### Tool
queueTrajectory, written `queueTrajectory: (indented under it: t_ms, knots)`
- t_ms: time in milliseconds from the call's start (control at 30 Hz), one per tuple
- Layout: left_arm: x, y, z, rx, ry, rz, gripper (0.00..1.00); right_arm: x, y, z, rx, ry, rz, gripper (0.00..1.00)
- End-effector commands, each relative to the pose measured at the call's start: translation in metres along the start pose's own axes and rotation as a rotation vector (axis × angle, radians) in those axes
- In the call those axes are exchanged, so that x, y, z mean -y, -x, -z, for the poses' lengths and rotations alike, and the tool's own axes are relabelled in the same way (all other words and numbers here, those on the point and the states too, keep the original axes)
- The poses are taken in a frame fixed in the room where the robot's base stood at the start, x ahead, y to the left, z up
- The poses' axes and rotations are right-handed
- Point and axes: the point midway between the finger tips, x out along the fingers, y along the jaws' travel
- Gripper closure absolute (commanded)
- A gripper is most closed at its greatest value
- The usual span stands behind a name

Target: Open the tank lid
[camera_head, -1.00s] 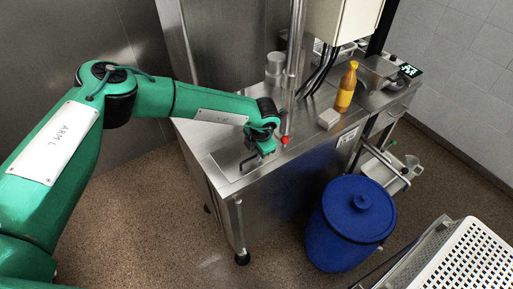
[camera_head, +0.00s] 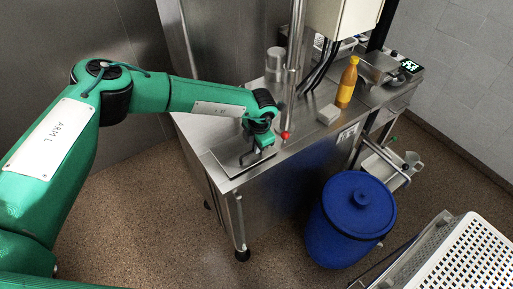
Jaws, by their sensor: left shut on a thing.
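The tank lid (camera_head: 226,157) is a flat steel panel with a dark edge, set in the top of the steel tank (camera_head: 215,133) in the middle of the view. Its left edge looks slightly raised from the top, though how far is hard to tell. My left gripper (camera_head: 255,152) reaches in from the left and is shut on the lid's thin handle (camera_head: 243,159). The gripper hides part of the handle and the lid's far right part. My right gripper is not in view.
A red knob (camera_head: 285,135) and upright pipe (camera_head: 292,80) stand close right of my gripper. A white block (camera_head: 328,115), an orange bottle (camera_head: 347,83) and a scale (camera_head: 384,69) sit farther right. A blue drum (camera_head: 345,225) and white perforated basket (camera_head: 470,262) stand at lower right.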

Motion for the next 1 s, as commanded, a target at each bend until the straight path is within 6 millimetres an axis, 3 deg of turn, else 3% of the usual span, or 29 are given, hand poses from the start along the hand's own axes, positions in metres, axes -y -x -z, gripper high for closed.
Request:
queueTrajectory:
  t_ms: [467, 700, 1000]
  knots:
    - [-0.037, 0.027, 0.0, 0.005, 0.007, 0.329, 1.0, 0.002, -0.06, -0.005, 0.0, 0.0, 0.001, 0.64]
    - [-0.056, 0.04, 0.0, 0.004, 0.004, 0.32, 1.0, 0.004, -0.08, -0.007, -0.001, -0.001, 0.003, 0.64]
    - [-0.068, 0.046, 0.001, 0.001, 0.005, 0.317, 1.0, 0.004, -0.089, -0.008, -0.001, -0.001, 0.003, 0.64]
